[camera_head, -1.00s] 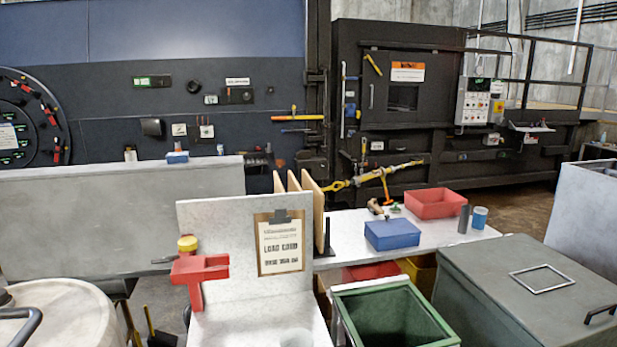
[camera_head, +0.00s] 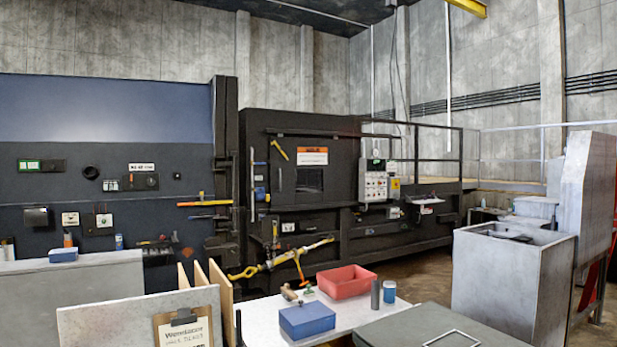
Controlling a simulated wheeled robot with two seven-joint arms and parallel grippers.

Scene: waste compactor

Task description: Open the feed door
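The black compactor (camera_head: 345,228) stands across the room in the middle of the head view. Its feed door (camera_head: 290,182) is a dark panel with a small dark window (camera_head: 309,179) under an orange and white label (camera_head: 312,156). The door looks shut. A yellow handle (camera_head: 279,150) slants at its upper left, and an upright pale bar with blue parts (camera_head: 259,185) runs along its left side. A control box (camera_head: 376,182) with several buttons is mounted right of the door. Neither of my grippers shows in the view.
A white table in front holds a blue box (camera_head: 307,320), a red tray (camera_head: 346,281) and small cylinders (camera_head: 389,291). A board with a clipboard (camera_head: 188,328) stands at front left. A grey bin (camera_head: 512,280) stands at right. Brown floor (camera_head: 424,280) is open between table and compactor.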

